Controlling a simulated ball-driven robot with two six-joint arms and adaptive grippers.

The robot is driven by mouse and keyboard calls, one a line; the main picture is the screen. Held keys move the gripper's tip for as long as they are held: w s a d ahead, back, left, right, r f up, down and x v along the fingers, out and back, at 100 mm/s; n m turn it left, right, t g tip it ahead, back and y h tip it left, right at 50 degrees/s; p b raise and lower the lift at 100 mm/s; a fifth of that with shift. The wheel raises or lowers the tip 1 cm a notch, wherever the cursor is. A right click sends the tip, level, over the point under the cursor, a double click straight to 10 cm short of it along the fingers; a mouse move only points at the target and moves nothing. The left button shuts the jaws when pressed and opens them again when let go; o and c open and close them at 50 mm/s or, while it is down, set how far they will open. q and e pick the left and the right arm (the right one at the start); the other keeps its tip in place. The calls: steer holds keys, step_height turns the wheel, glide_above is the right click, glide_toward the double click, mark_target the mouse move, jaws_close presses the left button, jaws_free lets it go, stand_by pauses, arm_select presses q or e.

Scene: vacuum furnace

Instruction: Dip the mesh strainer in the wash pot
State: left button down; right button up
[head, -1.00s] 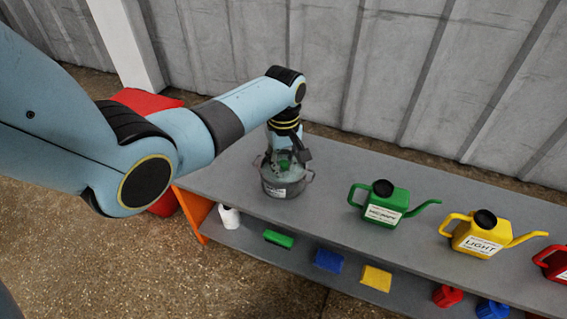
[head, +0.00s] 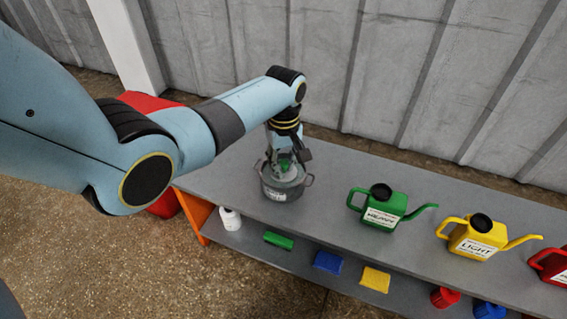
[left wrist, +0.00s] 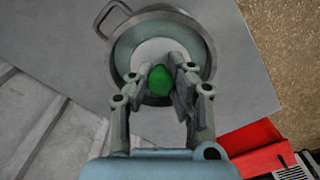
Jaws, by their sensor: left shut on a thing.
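The wash pot (head: 284,190) is a grey metal pot with side handles and a white label, standing on the grey bench near its left end. In the left wrist view the pot (left wrist: 120,62) shows from above. My left gripper (head: 287,160) reaches down over the pot and is shut on the green grip of the mesh strainer (left wrist: 160,80). A pale round part under the grip is inside the pot's rim, seen from above. The fingers hide part of it, and I cannot tell how deep it sits. My right gripper is not in view.
A green can (head: 380,208), a yellow can (head: 474,238) and a red can stand to the right on the bench (head: 335,190). The shelf below holds a white bottle (head: 230,219) and several coloured blocks and small containers. A ribbed grey wall (head: 420,80) stands behind.

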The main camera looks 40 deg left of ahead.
arm_select(q)
step_height(320, 180, up, 4)
steer(key=p, duration=0.3)
steer(key=shift+f, duration=0.1)
step_height(320, 180, up, 2)
steer(key=shift+r+p, duration=0.1)
steer(key=shift+p, duration=0.95)
steer(key=shift+r+p, duration=0.3)
steer(key=shift+p, duration=0.05)
steer(key=shift+r+p, duration=0.8)
steer(key=shift+p, duration=0.05)
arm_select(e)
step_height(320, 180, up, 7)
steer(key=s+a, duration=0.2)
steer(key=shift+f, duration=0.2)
